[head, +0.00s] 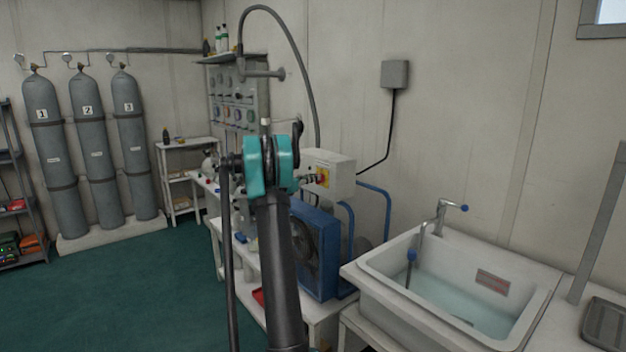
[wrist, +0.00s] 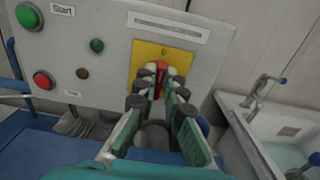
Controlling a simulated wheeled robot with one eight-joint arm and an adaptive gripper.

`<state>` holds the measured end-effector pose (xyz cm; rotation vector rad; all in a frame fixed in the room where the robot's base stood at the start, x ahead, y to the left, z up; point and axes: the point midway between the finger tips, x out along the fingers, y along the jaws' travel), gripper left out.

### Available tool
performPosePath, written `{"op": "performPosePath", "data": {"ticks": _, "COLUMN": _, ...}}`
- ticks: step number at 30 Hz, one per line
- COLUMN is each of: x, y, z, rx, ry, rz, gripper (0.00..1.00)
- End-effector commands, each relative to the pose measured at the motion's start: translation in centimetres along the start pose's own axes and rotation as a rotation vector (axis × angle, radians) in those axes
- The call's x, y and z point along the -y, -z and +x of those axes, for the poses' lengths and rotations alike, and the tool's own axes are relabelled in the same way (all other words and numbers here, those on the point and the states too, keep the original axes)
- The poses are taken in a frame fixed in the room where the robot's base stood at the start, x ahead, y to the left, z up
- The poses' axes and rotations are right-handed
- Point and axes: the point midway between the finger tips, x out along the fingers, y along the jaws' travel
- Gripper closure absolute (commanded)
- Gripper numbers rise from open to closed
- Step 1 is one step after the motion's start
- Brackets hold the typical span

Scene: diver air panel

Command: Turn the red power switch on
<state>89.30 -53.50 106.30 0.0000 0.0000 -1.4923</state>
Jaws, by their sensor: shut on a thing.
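The red power switch (wrist: 161,72) sits on a yellow plate (wrist: 178,54) on the face of a light grey control box (wrist: 105,42). My gripper (wrist: 158,84) is in front of the plate, with its fingertips on either side of the red handle and closed on it. The handle looks about upright, but the fingers hide part of it.
A green start button (wrist: 28,16) and a red button (wrist: 43,79) are left of the switch. A blue compressor (head: 318,255) is below the box. A sink (head: 375,290) with a tap (head: 440,215) stands to the right. Open floor (head: 120,290) lies left.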

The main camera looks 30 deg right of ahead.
Motion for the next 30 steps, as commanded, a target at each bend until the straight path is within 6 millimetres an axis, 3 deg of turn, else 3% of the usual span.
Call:
{"op": "performPosePath", "data": {"ticks": 14, "x": 0.09, "y": 0.00, "z": -0.03, "rx": 0.000, "ry": 0.000, "rz": 0.067, "gripper": 1.00}}
{"op": "performPosePath", "data": {"ticks": 30, "x": 0.59, "y": 0.15, "z": -0.05, "rx": 0.000, "ry": 0.000, "rz": 0.517, "gripper": 1.00}}
